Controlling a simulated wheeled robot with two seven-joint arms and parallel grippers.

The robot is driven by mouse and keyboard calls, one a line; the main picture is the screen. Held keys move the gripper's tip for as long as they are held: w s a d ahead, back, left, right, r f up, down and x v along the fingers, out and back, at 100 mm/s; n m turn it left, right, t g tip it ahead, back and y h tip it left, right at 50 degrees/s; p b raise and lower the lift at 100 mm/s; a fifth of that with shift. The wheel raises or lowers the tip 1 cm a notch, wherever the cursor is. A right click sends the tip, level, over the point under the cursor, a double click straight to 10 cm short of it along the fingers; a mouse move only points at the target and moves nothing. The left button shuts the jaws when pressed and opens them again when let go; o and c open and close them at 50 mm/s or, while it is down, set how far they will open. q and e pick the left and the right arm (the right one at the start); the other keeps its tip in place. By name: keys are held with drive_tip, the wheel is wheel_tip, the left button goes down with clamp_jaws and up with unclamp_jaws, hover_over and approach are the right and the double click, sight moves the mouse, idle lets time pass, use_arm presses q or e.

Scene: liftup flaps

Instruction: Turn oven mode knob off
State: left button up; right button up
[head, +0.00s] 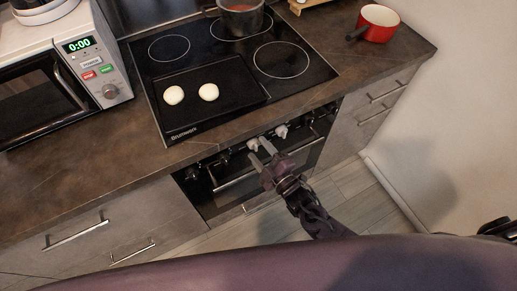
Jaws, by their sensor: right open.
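The oven (262,178) is built into the counter front below the cooktop, with a row of knobs along its top edge. A dark knob (224,157) sits left of my right gripper, and a pale knob (281,131) sits just right of it. Which one is the oven mode knob cannot be told. My right gripper (260,152) is open in front of the knob row, its two pale fingers pointing at it. Another pale part shows at the fingertips, and the fingers partly hide it. Contact cannot be told. My left gripper is not in view.
The cooktop (300,88) above holds a pot (240,18) and a dark tray (237,83) with two white round items. A microwave (60,75) stands left, a red pan (377,23) right. An oven handle (237,180) runs below the knobs.

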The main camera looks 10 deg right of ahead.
drive_tip(key=v, duration=0.6)
drive_tip(key=shift+s+d+b, duration=0.2)
drive_tip(key=shift+s+b, duration=0.15)
drive_tip(key=s+d+f+m+g+h, duration=0.2)
drive_tip(key=s+d+f+m, duration=0.15)
drive_tip(key=f, duration=0.55)
drive_tip(key=s+d+f+m+g+h, duration=0.25)
drive_tip(key=d+f, duration=0.25)
drive_tip(key=f, duration=0.3)
drive_tip(key=s+d+f+m+g+h, duration=0.2)
drive_tip(key=s+d+f+g+h, duration=0.15)
drive_tip(key=f, duration=0.55)
drive_tip(key=s+f+m+g, duration=0.3)
drive_tip(key=s+f, duration=0.2)
drive_tip(key=s, duration=0.6)
drive_tip(key=s+d+f+m+g, duration=0.1)
drive_tip(key=s+f+m+g, duration=0.2)
drive_tip(key=s+f, duration=0.3)
drive_tip(key=s+g, duration=0.1)
drive_tip(key=s, duration=0.4)
